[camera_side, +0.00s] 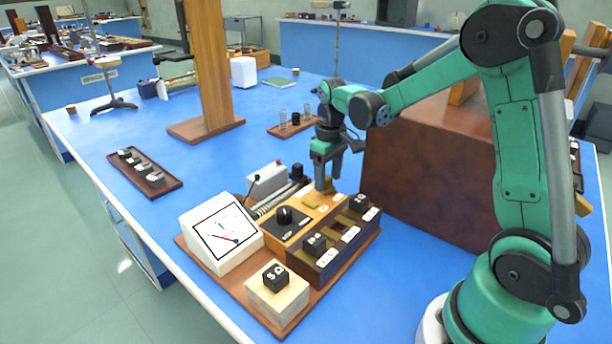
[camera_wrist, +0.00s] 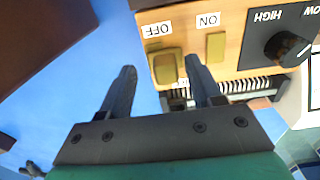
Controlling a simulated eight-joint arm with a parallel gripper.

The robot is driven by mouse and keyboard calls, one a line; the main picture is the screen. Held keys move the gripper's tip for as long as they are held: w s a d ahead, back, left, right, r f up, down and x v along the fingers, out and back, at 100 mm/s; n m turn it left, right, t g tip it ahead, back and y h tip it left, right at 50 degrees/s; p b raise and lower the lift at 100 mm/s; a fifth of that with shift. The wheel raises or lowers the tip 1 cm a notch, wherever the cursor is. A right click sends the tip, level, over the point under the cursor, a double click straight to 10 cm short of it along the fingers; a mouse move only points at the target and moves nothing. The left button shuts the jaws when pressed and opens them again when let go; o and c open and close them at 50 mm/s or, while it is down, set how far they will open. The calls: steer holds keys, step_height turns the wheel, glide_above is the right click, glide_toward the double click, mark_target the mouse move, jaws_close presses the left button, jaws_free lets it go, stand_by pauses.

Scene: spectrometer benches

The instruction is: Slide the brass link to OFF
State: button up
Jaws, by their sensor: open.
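My gripper (camera_side: 328,182) is open and low over the far end of the wooden switch panel (camera_side: 299,217). In the wrist view, its two fingers (camera_wrist: 160,66) stand on either side of a thick brass block (camera_wrist: 166,68), which looks like the brass link. This block lies by the OFF label (camera_wrist: 158,29). The right finger is close beside it; I cannot tell if they touch. The left finger is over the blue bench, off the panel edge. A flatter brass plate (camera_wrist: 216,46) lies bare by the ON label (camera_wrist: 208,20).
A black knob (camera_wrist: 285,48) by HIGH is on the same panel. A large brown case (camera_side: 420,170) stands to the right.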

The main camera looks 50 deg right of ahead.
mark_target(328, 177)
steer(key=shift+r, duration=2.85)
steer(key=shift+a, duration=0.1)
steer(key=s+a+r+t, duration=0.1)
steer(key=s+a+t, duration=0.6)
steer(key=a, duration=0.4)
steer(key=shift+s+a+r, duration=0.2)
steer(key=shift+s+a, duration=0.05)
steer(key=shift+a, duration=0.15)
